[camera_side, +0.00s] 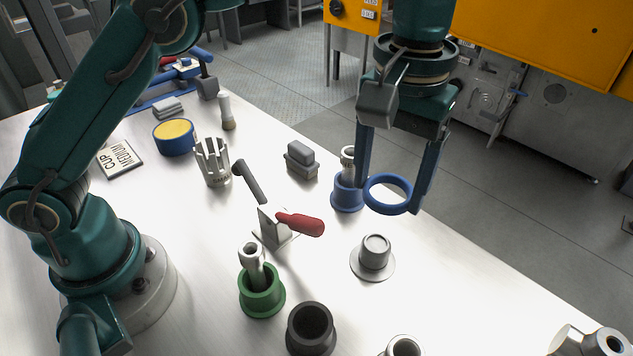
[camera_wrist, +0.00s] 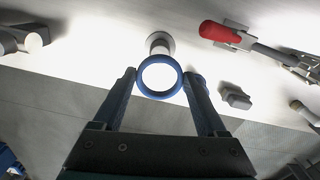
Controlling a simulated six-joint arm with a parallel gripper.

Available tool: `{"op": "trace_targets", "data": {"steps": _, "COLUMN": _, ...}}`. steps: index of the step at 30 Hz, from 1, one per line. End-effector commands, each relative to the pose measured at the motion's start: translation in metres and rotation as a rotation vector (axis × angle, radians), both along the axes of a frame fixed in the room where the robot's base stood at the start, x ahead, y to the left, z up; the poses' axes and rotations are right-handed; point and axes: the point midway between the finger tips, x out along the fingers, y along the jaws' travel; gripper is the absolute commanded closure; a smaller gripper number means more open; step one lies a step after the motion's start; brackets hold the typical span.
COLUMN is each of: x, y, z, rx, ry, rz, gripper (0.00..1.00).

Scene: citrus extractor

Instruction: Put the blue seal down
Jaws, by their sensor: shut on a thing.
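The blue seal (camera_side: 370,190) is a ring held between the two fingers of my gripper (camera_side: 393,196), above the table near its far right edge. In the wrist view the blue seal (camera_wrist: 143,82) sits between the fingertips, and a grey flanged piece (camera_wrist: 160,42) shows just beyond it. My gripper (camera_wrist: 160,78) is shut on the seal. In the side view a blue cup (camera_side: 346,197) with a metal part in it stands to the left of the seal. The grey flanged piece (camera_side: 375,254) stands on the table below the seal in the picture.
A toggle clamp with a red handle (camera_side: 301,224) stands to the left. A green cup (camera_side: 262,297) and a dark cup (camera_side: 311,332) stand at the front. A grey block (camera_side: 301,160) lies behind the blue cup. Bare table lies right of the flanged piece.

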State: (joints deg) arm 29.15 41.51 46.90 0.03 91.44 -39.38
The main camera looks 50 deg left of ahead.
Motion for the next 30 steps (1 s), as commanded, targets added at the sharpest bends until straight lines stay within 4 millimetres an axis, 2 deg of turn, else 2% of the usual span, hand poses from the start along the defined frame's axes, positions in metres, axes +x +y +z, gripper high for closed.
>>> {"op": "trace_targets", "data": {"steps": 8, "x": 0.001, "y": 0.003, "z": 0.023, "rx": -0.001, "ry": -0.002, "rz": 0.006, "gripper": 1.0}}
{"op": "trace_targets", "data": {"steps": 14, "x": 0.025, "y": 0.047, "z": 0.022, "rx": 0.001, "ry": 0.0, "rz": 0.094, "gripper": 1.0}}
{"op": "trace_targets", "data": {"steps": 20, "x": 0.047, "y": 0.11, "z": 0.022, "rx": 0.001, "ry": 0.001, "rz": 0.207, "gripper": 1.0}}
{"op": "trace_targets", "data": {"steps": 25, "x": 0.057, "y": 0.182, "z": 0.023, "rx": 0.0, "ry": 0.0, "rz": 0.332, "gripper": 1.0}}
{"op": "trace_targets", "data": {"steps": 30, "x": 0.052, "y": 0.256, "z": 0.023, "rx": 0.001, "ry": 0.001, "rz": 0.459, "gripper": 1.0}}
